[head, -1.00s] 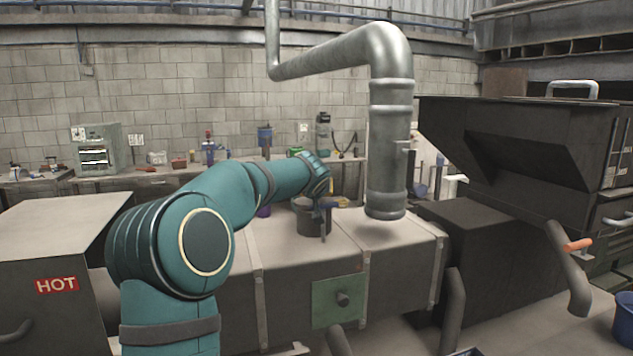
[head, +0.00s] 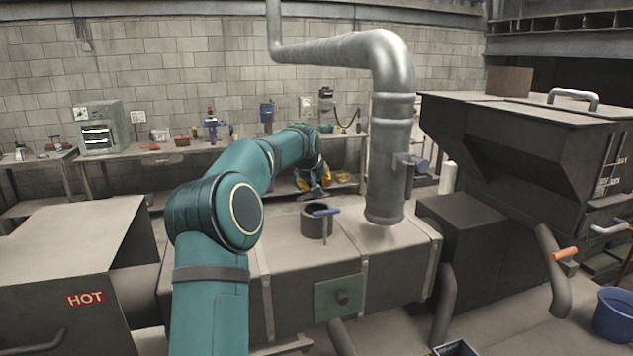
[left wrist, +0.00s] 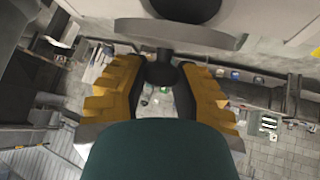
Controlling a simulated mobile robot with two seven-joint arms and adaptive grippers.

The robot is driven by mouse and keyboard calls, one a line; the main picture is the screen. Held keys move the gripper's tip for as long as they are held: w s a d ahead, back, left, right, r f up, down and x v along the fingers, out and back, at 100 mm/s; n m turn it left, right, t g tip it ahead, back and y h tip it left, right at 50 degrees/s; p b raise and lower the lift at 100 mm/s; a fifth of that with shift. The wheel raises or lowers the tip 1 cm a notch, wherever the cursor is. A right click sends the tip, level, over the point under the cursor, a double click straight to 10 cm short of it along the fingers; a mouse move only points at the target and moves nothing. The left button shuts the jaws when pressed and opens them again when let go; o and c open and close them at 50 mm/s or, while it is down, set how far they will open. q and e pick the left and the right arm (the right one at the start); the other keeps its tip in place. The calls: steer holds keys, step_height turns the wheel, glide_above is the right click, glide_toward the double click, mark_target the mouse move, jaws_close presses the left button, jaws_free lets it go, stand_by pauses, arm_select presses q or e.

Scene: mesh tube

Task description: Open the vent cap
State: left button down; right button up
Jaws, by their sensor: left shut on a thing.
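The vent is a short dark round pipe (head: 314,226) on top of the long metal duct (head: 290,238), with a blue-handled lever (head: 326,212) at its rim. Its top looks uncovered. My left gripper (head: 312,186) is behind and above it, with yellow fingers. In the left wrist view my left gripper (left wrist: 162,84) is shut on the dark knob (left wrist: 162,70) of the vent cap, a flat grey disc (left wrist: 180,36). The cap is apart from the pipe. A dark round shape beyond the disc is partly cut off. My right gripper is not in view.
A large metal pipe (head: 388,160) hangs just right of the vent. A grey box marked HOT (head: 70,260) stands at left, a dark hopper (head: 530,140) at right. A cluttered workbench (head: 165,154) runs along the back wall. The duct top around the vent is clear.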

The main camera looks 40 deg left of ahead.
arm_select(q)
steer(key=shift+w+a+g+h, duration=0.15)
steer(key=shift+a+g+h, duration=0.05)
steer(key=shift+g+h, duration=0.1)
steer(key=shift+a+r, duration=0.1)
stand_by(0.4)
steer(key=c, duration=0.7)
jaws_free()
steer(key=shift+c, duration=0.2)
steer(key=v, duration=1.2)
steer(key=shift+a, duration=0.15)
